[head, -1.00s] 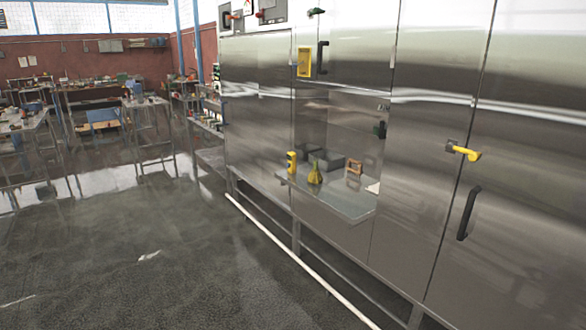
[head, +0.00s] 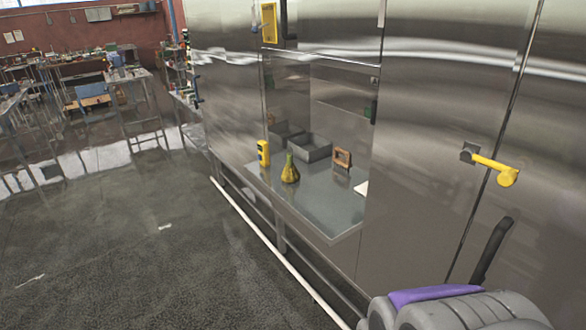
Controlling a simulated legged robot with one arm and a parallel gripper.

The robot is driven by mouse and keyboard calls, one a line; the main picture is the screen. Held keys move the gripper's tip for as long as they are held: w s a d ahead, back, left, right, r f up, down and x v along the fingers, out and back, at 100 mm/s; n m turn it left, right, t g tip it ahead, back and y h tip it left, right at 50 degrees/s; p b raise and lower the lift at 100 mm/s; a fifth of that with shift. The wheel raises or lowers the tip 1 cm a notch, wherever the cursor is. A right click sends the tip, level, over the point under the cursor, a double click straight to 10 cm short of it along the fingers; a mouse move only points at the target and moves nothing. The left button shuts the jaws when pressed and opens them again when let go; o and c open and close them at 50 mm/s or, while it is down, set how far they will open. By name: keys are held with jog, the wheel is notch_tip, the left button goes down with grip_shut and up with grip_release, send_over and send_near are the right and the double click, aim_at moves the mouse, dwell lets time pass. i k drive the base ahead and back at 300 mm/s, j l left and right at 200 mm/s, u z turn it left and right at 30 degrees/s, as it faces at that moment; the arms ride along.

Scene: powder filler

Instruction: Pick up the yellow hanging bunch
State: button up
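A yellow bunch (head: 289,172), wide below and narrowing to a dark greenish tip, stands on the metal shelf (head: 318,207) in the cabinet recess. It rests on the shelf near its left front edge and does not hang. A grey, ribbed part with a purple patch shows at the bottom right and looks like part of my arm. No gripper fingers are visible, and that part is well apart from the bunch.
A yellow device (head: 263,153) stands left of the bunch. Grey bins (head: 310,150) sit behind it, and an orange-brown framed object (head: 342,158) to its right. A yellow handle (head: 493,168) juts from the right cabinet door.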

aim_at(291, 175)
jog(key=i+j+z, duration=0.15)
jog(key=i+j, duration=0.65)
jog(key=i, duration=0.3)
jog(key=i+j+z, duration=0.1)
jog(key=i+j, duration=0.85)
jog(key=i, duration=0.1)
